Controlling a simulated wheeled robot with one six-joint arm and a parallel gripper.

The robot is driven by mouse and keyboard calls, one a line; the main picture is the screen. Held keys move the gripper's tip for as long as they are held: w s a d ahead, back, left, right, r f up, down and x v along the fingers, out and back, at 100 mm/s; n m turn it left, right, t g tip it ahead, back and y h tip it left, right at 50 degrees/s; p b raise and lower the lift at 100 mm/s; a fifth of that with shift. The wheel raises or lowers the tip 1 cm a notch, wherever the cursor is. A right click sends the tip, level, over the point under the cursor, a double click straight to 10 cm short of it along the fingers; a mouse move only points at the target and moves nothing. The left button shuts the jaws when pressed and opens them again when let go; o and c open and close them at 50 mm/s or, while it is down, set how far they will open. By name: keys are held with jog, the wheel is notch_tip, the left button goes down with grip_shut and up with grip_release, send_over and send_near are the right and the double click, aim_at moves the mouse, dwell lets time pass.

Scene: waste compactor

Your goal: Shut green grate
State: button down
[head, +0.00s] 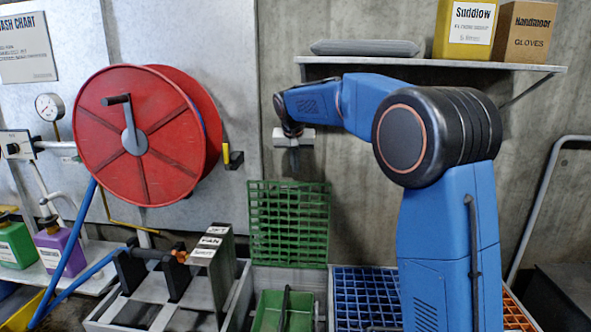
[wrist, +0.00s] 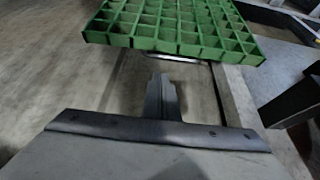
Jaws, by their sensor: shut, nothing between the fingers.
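The green grate (head: 289,222) stands open, upright against the concrete wall behind its bin opening in the head view. A green container (head: 283,312) shows below it, with a dark upright bar. My gripper (head: 294,160) is shut and empty, just above the grate's top edge, close to the wall. In the wrist view the grate (wrist: 175,22) spans the top of the picture, and my gripper's fingers (wrist: 162,97) are together, apart from it in the picture. The exact gap in depth is hard to tell.
A blue grate (head: 367,296) lies flat right of the green bin, and an orange grate (head: 515,312) shows beyond my arm. A red hose reel (head: 140,135) hangs at left. A shelf (head: 430,64) with boxes is above my arm.

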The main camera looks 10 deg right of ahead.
jog(key=x, duration=0.8)
jog(key=shift+f, duration=0.2)
